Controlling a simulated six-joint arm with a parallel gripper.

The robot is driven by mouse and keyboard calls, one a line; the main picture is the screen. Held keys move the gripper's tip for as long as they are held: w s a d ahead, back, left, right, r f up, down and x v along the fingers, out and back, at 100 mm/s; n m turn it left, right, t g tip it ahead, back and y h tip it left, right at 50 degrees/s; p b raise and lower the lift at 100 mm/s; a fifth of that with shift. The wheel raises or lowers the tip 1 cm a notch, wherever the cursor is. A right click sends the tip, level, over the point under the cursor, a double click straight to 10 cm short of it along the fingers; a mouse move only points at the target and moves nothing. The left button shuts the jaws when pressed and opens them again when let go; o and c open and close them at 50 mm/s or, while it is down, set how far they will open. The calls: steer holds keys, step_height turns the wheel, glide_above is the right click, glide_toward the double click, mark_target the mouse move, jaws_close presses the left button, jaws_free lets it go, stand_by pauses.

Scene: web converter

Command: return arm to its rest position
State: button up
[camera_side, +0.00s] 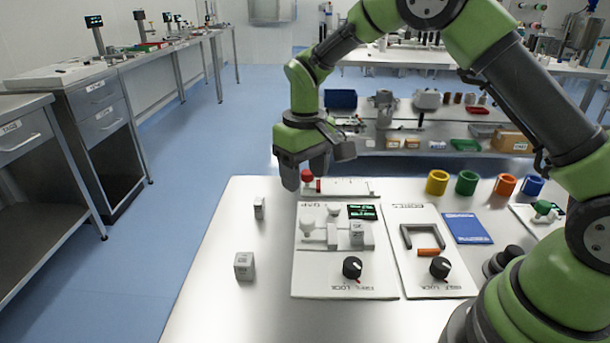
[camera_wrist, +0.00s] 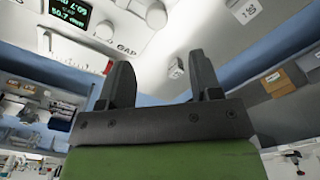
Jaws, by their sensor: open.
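My green arm reaches in from the right and bends down over the table's far left part. My gripper (camera_side: 298,178) hangs above the table near its far edge, close to a red knob (camera_side: 307,175) on a white strip-like device. In the wrist view my gripper (camera_wrist: 162,78) shows two dark fingers set wide apart, with nothing between them. One finger is partly hidden in the side view.
The white table (camera_side: 215,275) carries two small grey blocks, (camera_side: 259,208) and (camera_side: 244,266). A GAP panel (camera_side: 320,285) with a dial and a BORES panel (camera_side: 425,215) lie to the right. Coloured rings, including a yellow one (camera_side: 437,182), stand behind. The table's left part is mostly clear.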

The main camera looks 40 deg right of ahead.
steer(key=s+r+m+t+y, duration=0.25)
steer(key=s+r+t, duration=0.25)
steer(key=s+r, duration=1.15)
steer(key=s+m+t, duration=0.1)
steer(key=s+t, duration=0.1)
steer(key=s, duration=0.5)
steer(key=shift+r, duration=0.2)
